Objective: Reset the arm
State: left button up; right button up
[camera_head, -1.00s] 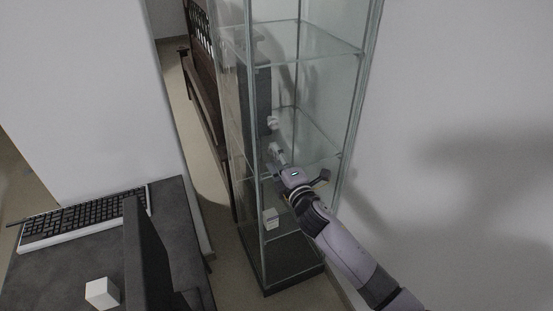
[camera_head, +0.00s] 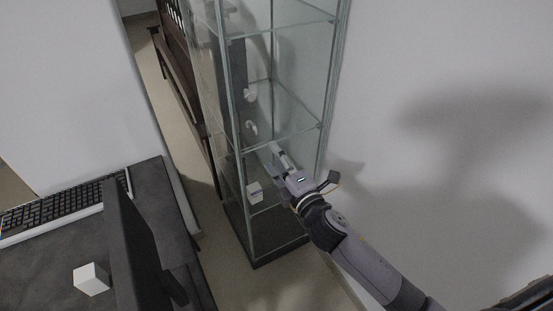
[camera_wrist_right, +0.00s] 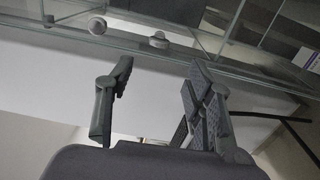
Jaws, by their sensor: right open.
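My right arm (camera_head: 375,270) comes in from the lower right in the head view. My right gripper (camera_head: 302,168) is beside the front of the glass cabinet (camera_head: 235,100), at about the height of a lower shelf. In the right wrist view the right gripper (camera_wrist_right: 155,100) is open, with its two fingers well apart and nothing between them. The cabinet's glass shelf edge (camera_wrist_right: 160,52) runs across the top of that view, beyond the fingers. My left gripper is in neither view.
Small white items (camera_head: 251,128) are in the cabinet, and a white box (camera_head: 254,192) shows lower down. A dark desk (camera_head: 60,265) at the left holds a keyboard (camera_head: 60,208), a white cube (camera_head: 91,279) and a dark monitor (camera_head: 140,255). A bare wall (camera_head: 450,60) is at the right.

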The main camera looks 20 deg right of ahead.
dwell(0.5)
jog(key=s+d+f+m+g+h, duration=0.1)
jog(key=s+d+f+m+g, duration=0.2)
jog(key=f, duration=0.9)
jog(key=s+d+f+m+g+h, duration=0.1)
jog(key=s+f+m+g, duration=0.2)
jog(key=f, duration=0.8)
jog(key=s+d+f+m+g+h, duration=0.1)
jog(key=s+d+f+m+g, duration=0.3)
jog(key=f, duration=0.8)
jog(key=s+f+m+g, duration=0.2)
jog(key=s+f+m, duration=0.2)
jog(key=s+f, duration=1.25)
jog(key=s+f+m+g, duration=0.2)
jog(key=s, duration=0.8)
jog(key=s+f+m+g, duration=0.2)
jog(key=s+f, duration=0.1)
jog(key=s, duration=0.8)
jog(key=shift+s+a+g, duration=0.3)
jog(key=shift+a, duration=0.05)
jog(key=shift+f, duration=0.1)
